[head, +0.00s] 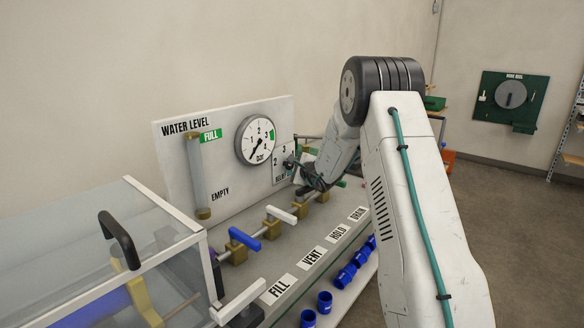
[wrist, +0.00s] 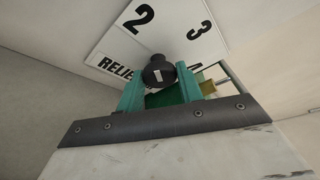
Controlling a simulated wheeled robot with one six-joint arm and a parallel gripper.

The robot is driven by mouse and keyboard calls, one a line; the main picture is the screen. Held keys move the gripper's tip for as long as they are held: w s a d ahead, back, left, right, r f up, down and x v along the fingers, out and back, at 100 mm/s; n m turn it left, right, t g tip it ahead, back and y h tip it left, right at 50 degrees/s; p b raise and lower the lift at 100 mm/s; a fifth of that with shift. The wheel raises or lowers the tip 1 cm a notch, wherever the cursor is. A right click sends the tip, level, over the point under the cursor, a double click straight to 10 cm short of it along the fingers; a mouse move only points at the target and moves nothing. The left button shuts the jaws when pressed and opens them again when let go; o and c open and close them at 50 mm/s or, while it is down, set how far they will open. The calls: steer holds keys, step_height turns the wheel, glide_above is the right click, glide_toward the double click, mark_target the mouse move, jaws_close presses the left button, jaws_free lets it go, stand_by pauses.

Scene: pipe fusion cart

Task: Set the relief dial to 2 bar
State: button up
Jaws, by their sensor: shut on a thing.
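The relief dial is a black knob (wrist: 157,68) on a white plate (wrist: 113,50) printed with 2, 3 and RELIEF. My gripper (wrist: 159,86) has one teal finger on each side of the knob and is shut on it. A short white mark shows on the knob's face, but I cannot tell which number it points to. In the head view the relief plate (head: 279,171) stands right of the round gauge, showing 2 and 3. My wrist partly covers it, and the rest of its scale is hidden.
A pressure gauge (head: 260,140) and a water level tube (head: 197,172) are on the white panel (head: 174,152). Several valve levers, including a blue one (head: 244,238), stand below, behind the FILL, VENT, HOLD and DRAIN labels. A clear-sided box (head: 165,240) is at left. Open floor lies right.

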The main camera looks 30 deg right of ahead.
steer(key=o, duration=1)
steer(key=shift+a, duration=0.1)
steer(key=r, duration=0.3)
steer(key=shift+s+a+r, duration=0.15)
steer(key=shift+s+r, duration=0.15)
steer(key=shift+r, duration=0.05)
steer(key=s+a, duration=0.1)
steer(key=s, duration=0.4)
steer(key=s+a, duration=0.1)
steer(key=s, duration=0.4)
steer(key=s+a+r, duration=0.1)
steer(key=s+a, duration=0.1)
steer(key=s, duration=0.3)
steer(key=shift+r, duration=0.1)
